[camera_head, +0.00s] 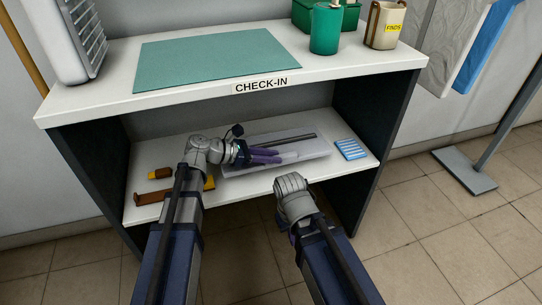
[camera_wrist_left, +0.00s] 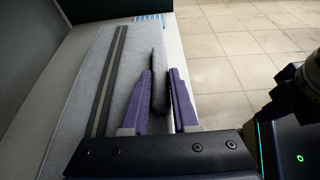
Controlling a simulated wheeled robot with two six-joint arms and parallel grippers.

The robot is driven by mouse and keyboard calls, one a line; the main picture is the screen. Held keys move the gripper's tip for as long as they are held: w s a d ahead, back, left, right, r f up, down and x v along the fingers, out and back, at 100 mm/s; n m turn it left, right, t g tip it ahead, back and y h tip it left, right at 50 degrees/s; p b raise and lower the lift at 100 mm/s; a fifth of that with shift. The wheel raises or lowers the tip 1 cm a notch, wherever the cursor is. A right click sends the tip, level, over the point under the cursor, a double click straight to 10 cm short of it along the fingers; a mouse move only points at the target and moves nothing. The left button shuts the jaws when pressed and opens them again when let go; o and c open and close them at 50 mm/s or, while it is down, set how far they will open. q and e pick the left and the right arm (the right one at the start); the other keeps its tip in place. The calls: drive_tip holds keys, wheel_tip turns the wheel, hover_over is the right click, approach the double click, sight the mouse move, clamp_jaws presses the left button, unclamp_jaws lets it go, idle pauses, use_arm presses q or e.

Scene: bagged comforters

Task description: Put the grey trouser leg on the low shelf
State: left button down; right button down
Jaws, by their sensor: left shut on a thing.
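The grey trouser leg (camera_head: 310,149) is a flat light grey piece with a dark lengthwise stripe, lying on the low shelf (camera_head: 232,193). It fills the left part of the left wrist view (camera_wrist_left: 88,110). My left gripper (camera_head: 284,157) reaches over the low shelf at the grey piece. In the left wrist view its purple fingers (camera_wrist_left: 160,88) are shut on a raised, darker grey ridge, which looks like a pinched part of the trouser leg. My right gripper (camera_head: 292,238) is in front of the shelf, below its edge; its fingers are mostly hidden by its own arm.
The upper counter (camera_head: 340,70) overhangs the low shelf and carries a green mat (camera_head: 215,58), a green cup (camera_head: 325,30) and a beige "FINDS" pot (camera_head: 385,25). A blue striped item (camera_head: 351,149) lies right on the low shelf; brown items (camera_head: 155,198) lie left. Dark side panels bound the shelf.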

sight(256, 165)
use_arm(q)
drive_tip(key=shift+f+b, duration=1.35)
drive_tip(key=shift+f, duration=0.2)
drive_tip(key=shift+f+b, duration=0.55)
unclamp_jaws()
drive_tip(key=shift+r, duration=0.15)
idle(0.4)
drive_tip(key=shift+s+a+r+p, duration=0.25)
drive_tip(key=shift+a+r+p, duration=0.35)
drive_tip(key=shift+a+p, duration=0.1)
drive_tip(key=shift+s+a+r+p, duration=0.2)
drive_tip(key=shift+a+r+p, duration=0.45)
drive_tip(key=shift+a, duration=0.1)
drive_tip(key=shift+s+a+r+p, duration=0.25)
drive_tip(key=shift+a+r+p, duration=0.35)
drive_tip(key=shift+a+p, duration=0.1)
drive_tip(key=shift+a, duration=0.1)
